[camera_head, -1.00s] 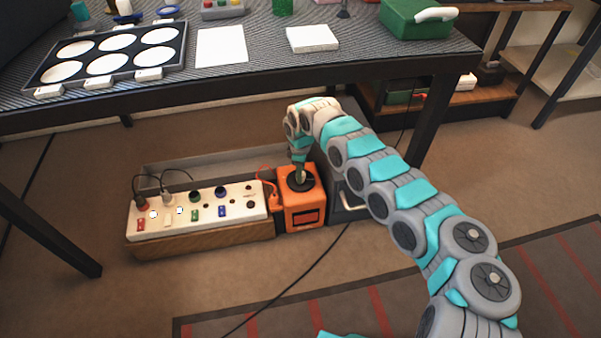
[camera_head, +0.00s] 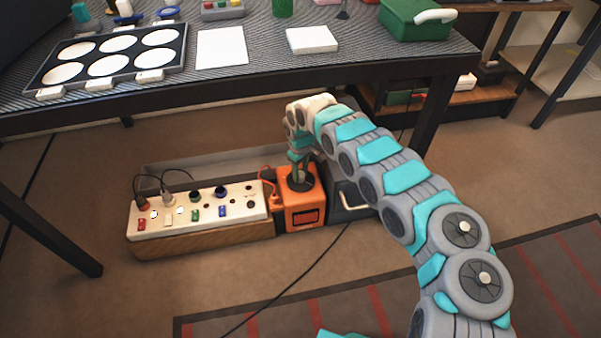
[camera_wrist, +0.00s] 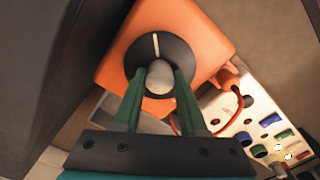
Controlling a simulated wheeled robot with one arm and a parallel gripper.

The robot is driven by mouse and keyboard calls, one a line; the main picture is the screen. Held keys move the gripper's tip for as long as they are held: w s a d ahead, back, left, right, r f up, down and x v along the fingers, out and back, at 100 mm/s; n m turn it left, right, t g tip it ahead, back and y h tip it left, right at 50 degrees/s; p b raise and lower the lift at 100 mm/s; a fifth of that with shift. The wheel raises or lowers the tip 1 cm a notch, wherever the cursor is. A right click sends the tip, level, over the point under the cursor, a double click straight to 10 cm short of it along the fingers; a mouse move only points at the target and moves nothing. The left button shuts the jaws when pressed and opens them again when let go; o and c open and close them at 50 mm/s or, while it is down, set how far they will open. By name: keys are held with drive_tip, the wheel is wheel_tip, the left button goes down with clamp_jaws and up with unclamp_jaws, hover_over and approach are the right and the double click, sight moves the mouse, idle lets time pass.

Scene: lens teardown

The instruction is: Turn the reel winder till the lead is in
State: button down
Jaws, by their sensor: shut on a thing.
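The reel winder is an orange box (camera_head: 303,215) on the floor under the table, with a dark round dial on its top. In the wrist view the orange box (camera_wrist: 196,30) shows the dial (camera_wrist: 178,50) with a white mark near its upper edge and a pale knob (camera_wrist: 159,80) at its middle. My gripper (camera_wrist: 160,84) is shut on this knob, its green fingers on either side. In the head view my gripper (camera_head: 300,172) reaches down onto the dial. A red lead (camera_wrist: 241,105) runs from an orange plug (camera_wrist: 229,79) at the box's side.
A white power strip (camera_head: 180,217) with several coloured switches and plugs stands left of the box on a wooden base. A grey case (camera_head: 346,213) stands close on the right. A black cable crosses the floor in front.

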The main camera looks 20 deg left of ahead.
drive_tip(key=m+b, duration=0.1)
drive_tip(key=m, duration=0.2)
drive_tip(key=shift+m, duration=0.4)
drive_tip(key=m+b, duration=0.1)
drive_tip(key=m, duration=0.1)
drive_tip(key=shift+a+m, duration=0.1)
drive_tip(key=shift+m, duration=0.3)
drive_tip(key=shift+f+m+b, duration=0.1)
drive_tip(key=shift+m+b, duration=0.35)
drive_tip(key=shift+m, duration=0.45)
drive_tip(key=m+b, duration=0.1)
drive_tip(key=m, duration=0.3)
drive_tip(key=shift+w+m+b, duration=0.1)
drive_tip(key=shift+m+b, duration=0.2)
drive_tip(key=shift+b, duration=0.05)
drive_tip(key=shift+r, duration=0.2)
drive_tip(key=shift+c, duration=2.3)
unclamp_jaws()
